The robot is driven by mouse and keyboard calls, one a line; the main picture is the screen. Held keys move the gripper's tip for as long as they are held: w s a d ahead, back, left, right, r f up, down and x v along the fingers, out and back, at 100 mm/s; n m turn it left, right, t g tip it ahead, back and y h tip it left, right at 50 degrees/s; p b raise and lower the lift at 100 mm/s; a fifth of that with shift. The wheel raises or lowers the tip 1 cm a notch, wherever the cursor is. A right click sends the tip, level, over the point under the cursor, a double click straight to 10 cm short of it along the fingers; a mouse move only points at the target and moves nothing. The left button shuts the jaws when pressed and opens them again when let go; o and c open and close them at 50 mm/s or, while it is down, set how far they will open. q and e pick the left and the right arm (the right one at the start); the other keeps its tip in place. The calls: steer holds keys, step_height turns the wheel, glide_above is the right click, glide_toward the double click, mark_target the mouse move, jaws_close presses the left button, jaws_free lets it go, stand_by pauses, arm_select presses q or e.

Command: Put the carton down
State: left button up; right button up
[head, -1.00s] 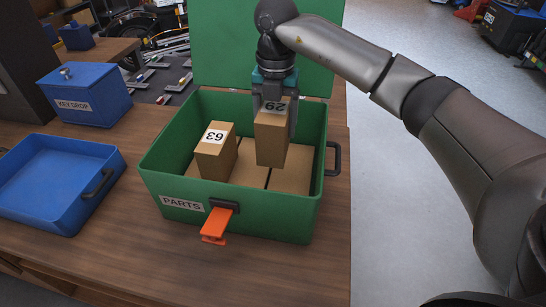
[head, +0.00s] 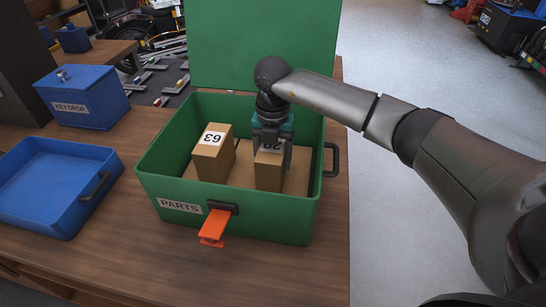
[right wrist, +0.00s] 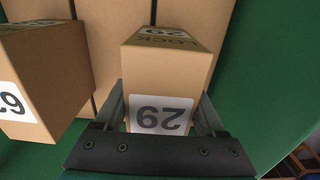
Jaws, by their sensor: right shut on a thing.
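My right gripper (head: 271,155) is shut on a brown carton (head: 268,176) marked 29, inside the green PARTS box (head: 225,226). The carton is upright, low in the right half of the box, above or on flat brown cartons that line the floor; I cannot tell if it touches them. In the right wrist view the held carton (right wrist: 165,85) sits between the two fingers (right wrist: 168,112). Another carton, marked 63 (head: 208,160), stands to its left with a gap between them; it also shows in the right wrist view (right wrist: 45,65). My left gripper is not in view.
The box's green lid (head: 262,45) stands open at the back. An orange latch (head: 214,228) hangs at its front. A blue tray (head: 45,215) and a blue KEY DROP box (head: 82,95) are on the wooden bench (head: 135,260) to the left. Open floor lies right.

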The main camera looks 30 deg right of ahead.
steer(key=shift+f, duration=0.2)
steer(key=o, duration=1.6)
steer(key=shift+c, duration=0.2)
steer(key=shift+r, duration=0.1)
step_height(320, 180, up, 12)
steer(key=shift+r, duration=0.15)
